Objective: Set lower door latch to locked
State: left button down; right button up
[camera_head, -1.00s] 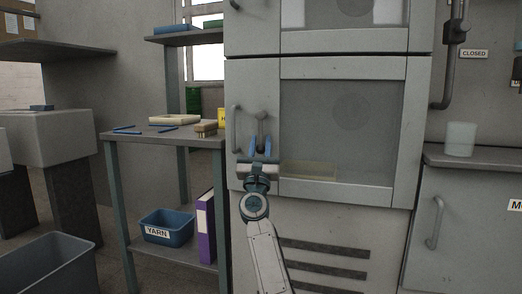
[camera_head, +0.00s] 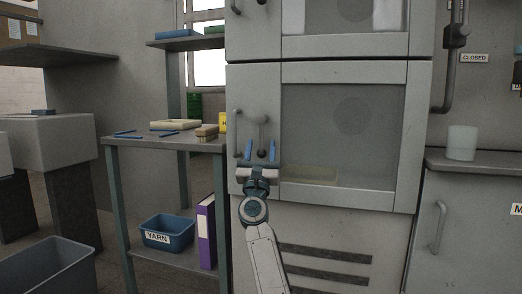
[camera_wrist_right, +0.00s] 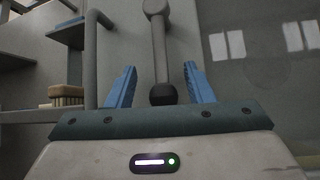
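The lower door (camera_head: 343,70) of the machine has a grey frame and a dark window, and it looks shut. Its latch (camera_head: 261,136) is a grey lever with a dark ball at its lower end, hanging down beside the vertical door handle (camera_head: 237,132). My right gripper (camera_head: 262,150) is open, its blue fingers pointing up on either side of the latch's ball end. In the right wrist view the latch lever (camera_wrist_right: 158,50) stands between the two spread fingers, with gaps on both sides. My left gripper is not in view.
An upper door (camera_head: 343,45) sits above. To the left is a table (camera_head: 130,139) with a brush (camera_head: 207,131) on top and a blue yarn bin (camera_head: 167,228) below. A counter with a pale cup (camera_head: 461,142) stands at the right.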

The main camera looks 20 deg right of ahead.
jog(key=shift+s+f, duration=0.1)
jog(key=shift+s+a+f, duration=0.15)
jog(key=shift+s+f, duration=0.05)
jog(key=shift+f, duration=0.1)
jog(key=v, duration=1)
jog(key=shift+p, duration=0.35)
jog(key=shift+r, duration=0.1)
